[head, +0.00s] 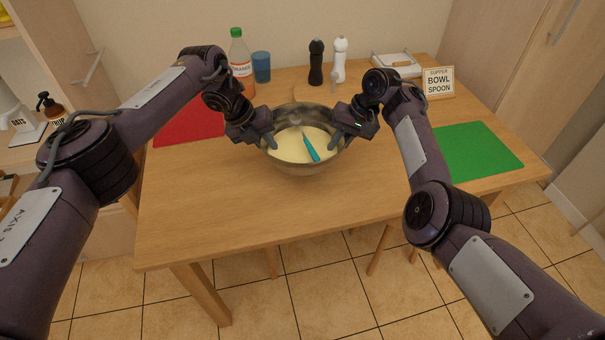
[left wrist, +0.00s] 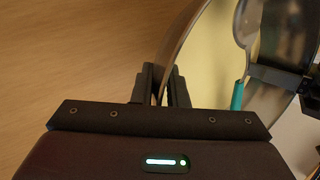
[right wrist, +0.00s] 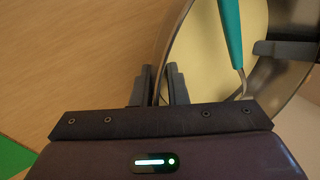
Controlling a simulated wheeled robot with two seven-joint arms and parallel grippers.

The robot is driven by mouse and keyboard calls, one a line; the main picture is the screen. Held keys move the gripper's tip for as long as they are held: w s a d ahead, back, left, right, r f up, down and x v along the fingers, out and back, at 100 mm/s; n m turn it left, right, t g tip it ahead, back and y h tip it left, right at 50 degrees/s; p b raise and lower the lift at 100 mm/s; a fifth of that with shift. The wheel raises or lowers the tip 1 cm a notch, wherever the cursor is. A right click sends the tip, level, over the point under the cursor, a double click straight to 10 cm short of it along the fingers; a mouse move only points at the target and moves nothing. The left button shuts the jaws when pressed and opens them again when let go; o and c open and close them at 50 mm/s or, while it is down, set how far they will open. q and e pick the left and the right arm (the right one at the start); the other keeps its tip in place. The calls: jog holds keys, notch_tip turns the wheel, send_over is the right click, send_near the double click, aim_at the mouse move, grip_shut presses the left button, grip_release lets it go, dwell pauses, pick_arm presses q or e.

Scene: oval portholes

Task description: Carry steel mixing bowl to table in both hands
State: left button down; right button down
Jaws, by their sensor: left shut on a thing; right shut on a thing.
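The steel mixing bowl (head: 305,168) is at the middle of the wooden table (head: 215,215), upright, with pale yellow contents and a teal-handled utensil (head: 311,149) leaning in it. My left gripper (head: 268,142) is shut on the bowl's left rim. My right gripper (head: 338,142) is shut on its right rim. The rim passes between the fingers in the left wrist view (left wrist: 180,50) and the right wrist view (right wrist: 172,50). I cannot tell whether the bowl's base touches the table or hangs just above it.
A red mat (head: 185,125) lies left and a green mat (head: 477,150) right. Behind stand an orange-labelled bottle (head: 240,62), a blue cup (head: 261,67), a black mill (head: 316,63), a white mill (head: 339,60) and a sign (head: 438,81). The table's front is clear.

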aim_at(292, 157)
pick_arm(q)
jog(key=shift+f, duration=0.15)
